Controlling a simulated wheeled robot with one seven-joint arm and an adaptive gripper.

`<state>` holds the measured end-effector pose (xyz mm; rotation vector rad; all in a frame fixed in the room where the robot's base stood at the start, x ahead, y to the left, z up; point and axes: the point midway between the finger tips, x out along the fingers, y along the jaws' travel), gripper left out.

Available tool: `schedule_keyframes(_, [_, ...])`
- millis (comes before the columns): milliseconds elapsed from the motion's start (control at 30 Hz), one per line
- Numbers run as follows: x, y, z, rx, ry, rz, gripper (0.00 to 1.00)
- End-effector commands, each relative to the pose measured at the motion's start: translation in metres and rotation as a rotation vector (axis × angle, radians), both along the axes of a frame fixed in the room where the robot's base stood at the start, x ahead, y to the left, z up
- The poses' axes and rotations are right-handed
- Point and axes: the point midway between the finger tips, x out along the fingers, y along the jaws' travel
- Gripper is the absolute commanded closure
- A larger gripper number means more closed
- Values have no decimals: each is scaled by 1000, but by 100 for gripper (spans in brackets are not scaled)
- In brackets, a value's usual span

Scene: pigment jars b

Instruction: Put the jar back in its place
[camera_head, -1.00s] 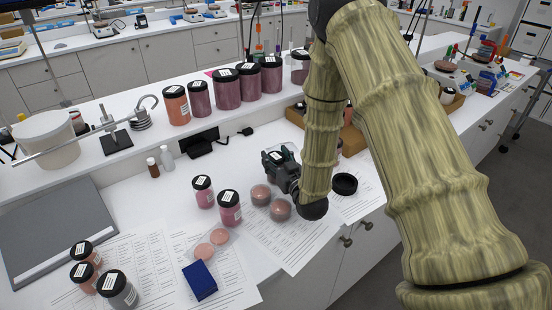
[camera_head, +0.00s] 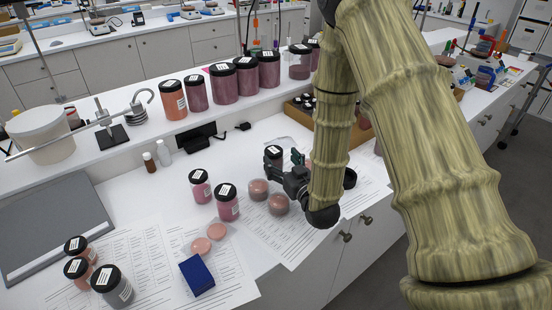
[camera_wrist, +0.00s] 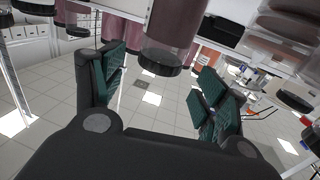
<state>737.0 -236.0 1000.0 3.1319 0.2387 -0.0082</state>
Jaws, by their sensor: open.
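My gripper (camera_head: 284,164) is low over the bench, in front of the shelf, with its green-padded fingers apart. A black-lidded jar (camera_head: 273,152) stands at the fingertips; the gripper hides most of its lower body. In the wrist view, which looks upside down, a dusty mauve jar (camera_wrist: 178,28) with a black lid shows between the open fingers (camera_wrist: 160,85). I cannot tell whether it is between the pads or just beyond them. On the raised shelf, an orange jar (camera_head: 173,101) and several mauve jars (camera_head: 223,85) stand in a row, with a gap before a paler jar (camera_head: 299,65).
Two pink jars (camera_head: 227,205) and round pink-filled dishes (camera_head: 278,204) stand left of and in front of the gripper. Several jars (camera_head: 112,288), a blue box (camera_head: 197,276) and papers lie front left. A cardboard tray (camera_head: 297,112) is behind the gripper. A black lid (camera_head: 349,178) is at its right.

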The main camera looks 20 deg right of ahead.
Motion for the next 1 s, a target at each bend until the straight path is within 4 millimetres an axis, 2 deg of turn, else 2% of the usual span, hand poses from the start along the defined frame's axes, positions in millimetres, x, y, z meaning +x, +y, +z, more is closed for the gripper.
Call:
schedule_keyframes(200, [-38, -6, -3, 0, 1, 0, 27])
schedule_keyframes(400, [-59, -9, -1, -1, 0, 0, 27])
schedule_keyframes(600, [-66, -10, 1, 0, -1, 0, 27])
schedule_keyframes(1000, [-66, -10, 1, 0, -1, 0, 27])
